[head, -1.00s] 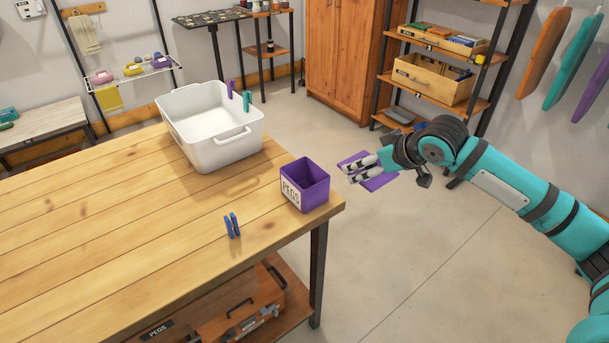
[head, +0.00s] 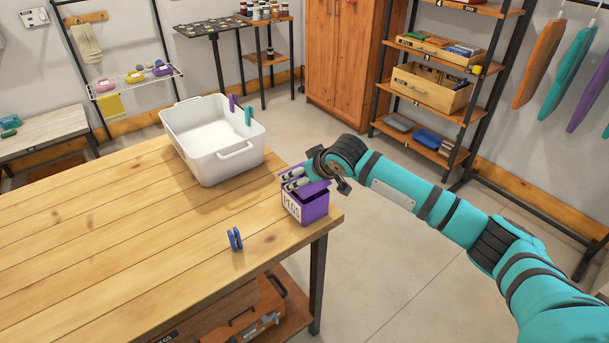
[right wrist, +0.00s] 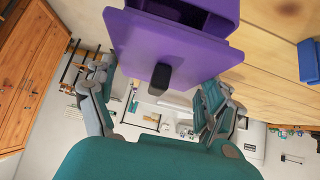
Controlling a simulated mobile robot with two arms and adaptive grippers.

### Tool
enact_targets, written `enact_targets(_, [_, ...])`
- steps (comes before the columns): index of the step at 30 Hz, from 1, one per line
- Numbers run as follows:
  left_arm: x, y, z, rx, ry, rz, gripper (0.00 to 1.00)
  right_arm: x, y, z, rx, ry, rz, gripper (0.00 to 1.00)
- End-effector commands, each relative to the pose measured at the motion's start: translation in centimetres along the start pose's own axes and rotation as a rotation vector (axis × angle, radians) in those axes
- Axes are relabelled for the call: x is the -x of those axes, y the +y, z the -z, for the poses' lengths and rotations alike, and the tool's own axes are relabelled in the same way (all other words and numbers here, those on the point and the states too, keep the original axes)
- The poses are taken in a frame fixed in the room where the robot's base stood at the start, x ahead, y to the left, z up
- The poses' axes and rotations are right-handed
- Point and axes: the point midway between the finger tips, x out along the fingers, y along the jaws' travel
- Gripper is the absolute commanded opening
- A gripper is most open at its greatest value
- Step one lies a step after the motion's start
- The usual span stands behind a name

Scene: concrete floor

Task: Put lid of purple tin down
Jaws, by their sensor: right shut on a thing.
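The purple tin (head: 316,211), labelled PEGS, stands near the right corner of the wooden table. My right gripper (head: 292,180) is shut on the purple lid (head: 316,187) and holds it at the top of the tin. In the right wrist view the lid (right wrist: 155,35) shows a black knob (right wrist: 160,77) in front of the gripper. The tin (right wrist: 220,10) shows behind the lid, with a dark part of its opening uncovered. I cannot tell whether lid and rim touch. My left gripper is not in view.
The table's left part is clear.

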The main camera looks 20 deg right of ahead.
Motion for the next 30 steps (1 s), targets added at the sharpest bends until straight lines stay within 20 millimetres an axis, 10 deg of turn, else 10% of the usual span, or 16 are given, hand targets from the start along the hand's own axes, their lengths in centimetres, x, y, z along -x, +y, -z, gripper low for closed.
enact_targets(21, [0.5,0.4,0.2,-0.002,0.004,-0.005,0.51,-1.6,-0.1,-1.6,0.0,0.002,0.001,0.53])
enact_targets(22, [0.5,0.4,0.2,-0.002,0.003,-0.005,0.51,-1.6,-0.1,-1.6,0.0,0.003,0.0,0.87])
enact_targets(30, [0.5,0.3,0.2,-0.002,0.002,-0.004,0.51,-1.6,0.0,-1.6,0.0,0.002,0.0,1.0])
